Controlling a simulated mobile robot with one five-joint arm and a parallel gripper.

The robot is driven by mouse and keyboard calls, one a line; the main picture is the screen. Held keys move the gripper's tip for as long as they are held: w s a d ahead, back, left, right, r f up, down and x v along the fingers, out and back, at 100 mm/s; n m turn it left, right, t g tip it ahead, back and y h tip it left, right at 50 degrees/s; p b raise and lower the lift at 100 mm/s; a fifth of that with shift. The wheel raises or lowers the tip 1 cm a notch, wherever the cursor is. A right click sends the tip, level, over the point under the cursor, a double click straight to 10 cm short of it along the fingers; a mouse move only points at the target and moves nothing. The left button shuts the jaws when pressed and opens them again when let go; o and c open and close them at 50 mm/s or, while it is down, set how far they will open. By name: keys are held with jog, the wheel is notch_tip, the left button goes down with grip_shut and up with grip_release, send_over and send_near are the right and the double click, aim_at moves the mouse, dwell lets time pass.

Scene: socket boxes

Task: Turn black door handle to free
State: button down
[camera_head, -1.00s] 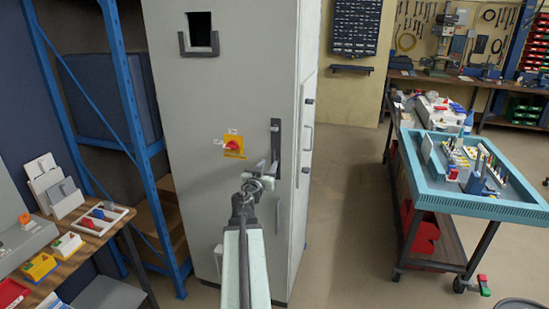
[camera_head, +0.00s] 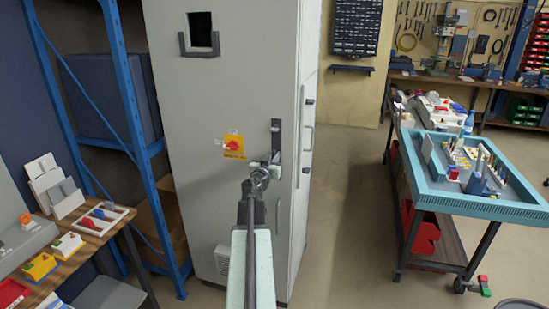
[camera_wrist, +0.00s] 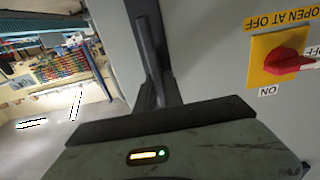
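The black door handle (camera_head: 276,138) is upright on the right side of the grey cabinet's front. My gripper (camera_head: 266,160) is at the handle's lower part and overlaps it in the head view, so contact is unclear. In the wrist view the handle (camera_wrist: 150,55) rises beyond the dark edge of my gripper's body. A red rotary switch (camera_head: 235,145) on a yellow plate sits left of the handle; the wrist view shows this switch (camera_wrist: 286,61) with "OPEN AT OFF" and "ON" lettering.
The grey cabinet (camera_head: 200,100) stands in front of me. A blue shelf frame (camera_head: 125,80) and a wooden bench (camera_head: 85,240) are at left. A trolley with a turquoise tray (camera_head: 480,205) stands at right. Clear floor (camera_head: 340,210) lies between cabinet and trolley.

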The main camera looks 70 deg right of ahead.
jog(key=shift+n, duration=0.4)
jog(key=shift+w+a+f+n+b, duration=0.1)
jog(key=shift+w+f+n+b, duration=0.35)
jog(key=shift+n, duration=2.4)
jog(key=shift+w+d+f+n+b, duration=0.1)
jog(key=shift+w+f+n+b, duration=0.4)
jog(key=shift+n, duration=2.4)
jog(key=shift+w+a+f+n+b, duration=0.1)
jog(key=shift+w+f+n+b, duration=0.35)
jog(key=shift+n, duration=2.4)
